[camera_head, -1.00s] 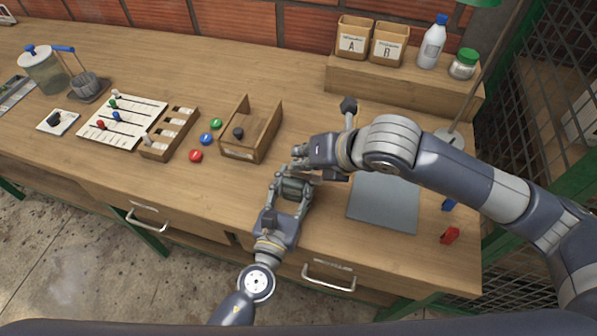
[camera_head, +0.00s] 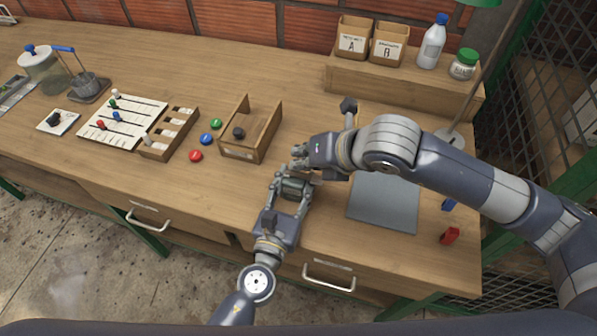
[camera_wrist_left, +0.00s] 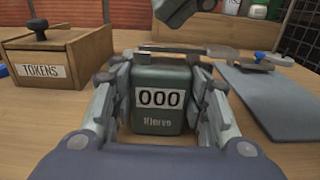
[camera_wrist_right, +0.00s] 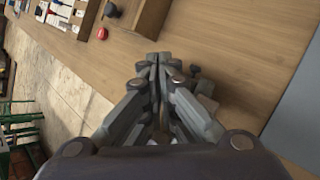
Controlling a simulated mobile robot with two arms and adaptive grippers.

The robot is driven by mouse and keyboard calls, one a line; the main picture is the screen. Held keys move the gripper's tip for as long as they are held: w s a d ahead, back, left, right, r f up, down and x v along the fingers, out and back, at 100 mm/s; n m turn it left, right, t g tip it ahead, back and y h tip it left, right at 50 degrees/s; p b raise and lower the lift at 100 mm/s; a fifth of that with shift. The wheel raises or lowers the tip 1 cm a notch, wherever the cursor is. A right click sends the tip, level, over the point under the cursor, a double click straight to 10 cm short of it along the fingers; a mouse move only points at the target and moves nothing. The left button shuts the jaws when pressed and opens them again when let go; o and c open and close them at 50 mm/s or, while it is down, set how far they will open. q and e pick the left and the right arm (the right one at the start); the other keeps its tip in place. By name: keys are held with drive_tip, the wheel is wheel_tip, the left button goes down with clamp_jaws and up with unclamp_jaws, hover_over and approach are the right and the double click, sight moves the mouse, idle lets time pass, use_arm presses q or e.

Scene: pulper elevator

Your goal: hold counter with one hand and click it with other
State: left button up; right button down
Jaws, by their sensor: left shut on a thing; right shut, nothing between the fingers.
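The counter (camera_wrist_left: 160,118) is a dark grey-green box with a white display reading 000, seen in the left wrist view. In the head view the counter (camera_head: 293,188) sits near the table's front. My left gripper (camera_head: 291,180) is shut on the counter's two sides. My right gripper (camera_head: 298,160) is shut and empty, close beside and above the counter. The right fingers (camera_wrist_right: 163,65) are pressed together in the right wrist view. They hide most of the counter there. I cannot tell whether the right fingertips touch it.
A wooden box labelled TOKENS (camera_wrist_left: 60,75) stands left of the counter. A grey mat (camera_head: 384,203) lies to the right. Red (camera_head: 195,156), blue (camera_head: 206,139) and green (camera_head: 216,124) discs lie left of the box. A red piece (camera_head: 450,236) is near the right edge.

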drive_tip(key=shift+f, duration=0.2)
drive_tip(key=shift+f, duration=0.2)
drive_tip(key=shift+f, duration=0.65)
idle(0.8)
use_arm(q)
drive_tip(key=shift+s+d, duration=0.1)
drive_tip(key=shift+d, duration=0.05)
use_arm(e)
drive_tip(key=shift+s+d+f, duration=0.2)
drive_tip(key=shift+f, duration=0.4)
idle(0.3)
drive_tip(key=shift+w+a+r, duration=0.1)
drive_tip(key=shift+a+r, duration=0.05)
drive_tip(key=shift+r, duration=1.25)
